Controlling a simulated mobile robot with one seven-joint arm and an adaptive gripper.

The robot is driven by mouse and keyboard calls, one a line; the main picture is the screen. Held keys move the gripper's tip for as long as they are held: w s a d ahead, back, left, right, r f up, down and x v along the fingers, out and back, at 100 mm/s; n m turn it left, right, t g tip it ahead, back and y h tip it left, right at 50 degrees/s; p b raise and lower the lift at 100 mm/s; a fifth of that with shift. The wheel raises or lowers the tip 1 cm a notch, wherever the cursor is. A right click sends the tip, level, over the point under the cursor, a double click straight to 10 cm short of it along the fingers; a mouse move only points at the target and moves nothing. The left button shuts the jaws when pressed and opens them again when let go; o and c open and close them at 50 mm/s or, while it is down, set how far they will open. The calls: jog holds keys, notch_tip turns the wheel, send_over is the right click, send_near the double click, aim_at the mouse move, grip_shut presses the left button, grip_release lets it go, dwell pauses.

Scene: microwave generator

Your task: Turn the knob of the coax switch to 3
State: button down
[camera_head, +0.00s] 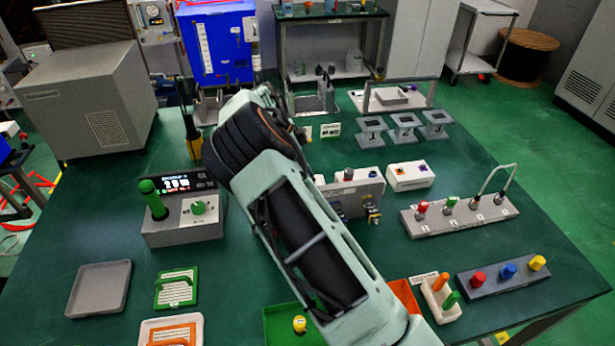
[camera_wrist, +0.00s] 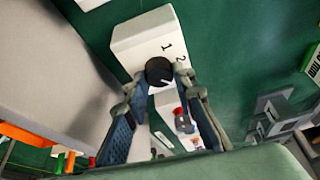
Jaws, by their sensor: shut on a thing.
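The coax switch (camera_wrist: 140,45) is a white box in the upper middle of the wrist view. Its round black knob (camera_wrist: 159,71) carries a short pale line on its lower right side. The printed numbers 1 and 2 show above and to the right of the knob; I see no 3. My gripper (camera_wrist: 158,88) has one finger on each side of the knob and is shut on it. In the head view, my arm hides both the gripper and the switch.
A large grey cabinet (camera_head: 88,100) stands at the back left of the green table. A meter box with a green knob (camera_head: 185,218) stands left of my arm. A grey box with connectors (camera_head: 352,192) and a white box (camera_head: 410,176) stand to its right.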

jog(key=c, duration=1.6)
grip_release()
jog(key=v, duration=1.2)
jog(key=shift+r, duration=0.1)
